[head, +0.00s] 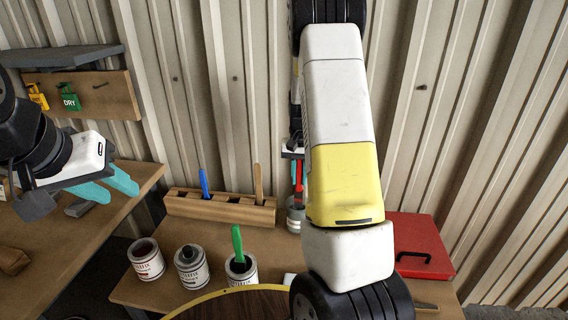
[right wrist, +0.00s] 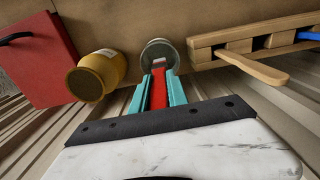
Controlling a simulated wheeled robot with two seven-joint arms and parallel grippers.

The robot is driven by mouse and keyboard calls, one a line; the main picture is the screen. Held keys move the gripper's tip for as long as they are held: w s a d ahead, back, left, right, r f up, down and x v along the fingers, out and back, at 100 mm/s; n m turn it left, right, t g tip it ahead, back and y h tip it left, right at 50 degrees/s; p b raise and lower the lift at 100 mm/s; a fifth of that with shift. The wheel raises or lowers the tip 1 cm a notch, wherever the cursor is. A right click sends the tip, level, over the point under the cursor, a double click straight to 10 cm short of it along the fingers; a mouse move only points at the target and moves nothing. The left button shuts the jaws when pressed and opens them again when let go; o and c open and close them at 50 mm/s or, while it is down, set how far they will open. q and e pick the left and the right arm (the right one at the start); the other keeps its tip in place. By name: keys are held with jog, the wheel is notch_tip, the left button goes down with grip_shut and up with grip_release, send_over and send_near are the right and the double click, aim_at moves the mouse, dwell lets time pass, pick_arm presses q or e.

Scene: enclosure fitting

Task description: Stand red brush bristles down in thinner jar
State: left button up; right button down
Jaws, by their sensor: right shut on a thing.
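The red brush (right wrist: 159,92) is between the teal fingers of my right gripper (right wrist: 160,88), which is shut on its handle. In the head view the red brush (head: 298,178) points down above a grey jar (head: 294,222), partly hidden by my right arm. In the right wrist view the brush's far end overlaps the mouth of this jar (right wrist: 160,46); I cannot tell how deep the bristles reach or whether they touch it. No label confirms it as the thinner jar. My left gripper (head: 112,187) is open and empty at the left.
A wooden rack (head: 220,208) holds a blue-handled brush (head: 204,183) and a wooden-handled one. Labelled cans stand in front, one with a green brush (head: 238,243). A red box (head: 422,245) is at right. A yellow jar (right wrist: 98,75) stands between the red box and the grey jar.

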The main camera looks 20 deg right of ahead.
aim_at(299, 190)
jog(key=shift+f, duration=2)
jog(key=c, duration=1.2)
grip_release()
notch_tip(299, 190, up, 8)
jog(key=shift+f, duration=0.1)
jog(key=shift+s, duration=0.1)
